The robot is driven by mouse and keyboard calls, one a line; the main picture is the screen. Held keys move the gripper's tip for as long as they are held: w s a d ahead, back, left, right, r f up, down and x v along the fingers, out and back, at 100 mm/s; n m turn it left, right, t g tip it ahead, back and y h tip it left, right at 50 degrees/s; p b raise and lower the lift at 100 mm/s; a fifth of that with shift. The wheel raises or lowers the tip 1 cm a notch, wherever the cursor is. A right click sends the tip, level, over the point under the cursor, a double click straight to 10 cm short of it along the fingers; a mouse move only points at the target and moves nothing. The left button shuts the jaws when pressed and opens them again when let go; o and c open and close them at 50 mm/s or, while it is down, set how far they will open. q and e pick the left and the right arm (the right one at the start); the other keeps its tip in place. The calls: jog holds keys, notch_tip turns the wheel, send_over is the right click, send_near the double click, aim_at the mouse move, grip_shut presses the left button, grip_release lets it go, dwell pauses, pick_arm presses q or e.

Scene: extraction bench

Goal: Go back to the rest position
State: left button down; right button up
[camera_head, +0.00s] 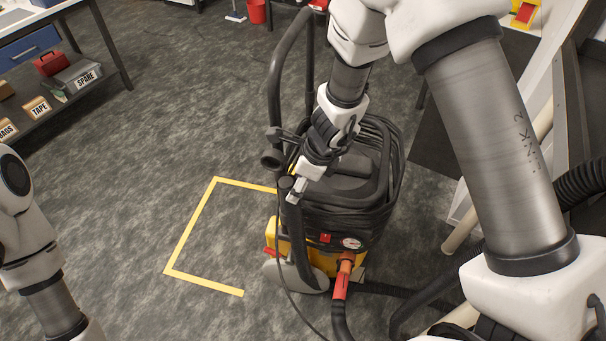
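My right arm comes in from the right and reaches over a black and yellow vacuum extractor (345,215) on the floor. My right gripper (299,187) points down in front of the machine's black body, close to the upper end of a black tube (295,225). Its pale fingertips look close together, but whether they are open or shut, or touch the tube, is unclear. My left arm shows only as links at the lower left edge. My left gripper is outside the picture.
Yellow tape (190,225) marks a corner on the grey floor beside the machine. A black handle frame (274,85) rises behind it. A red hose cuff (342,280) and black hoses are at the front right. A bench with labelled shelf (40,125) is upper left; floor between is clear.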

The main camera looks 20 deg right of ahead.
jog(key=v, duration=0.4)
jog(key=shift+r, duration=0.1)
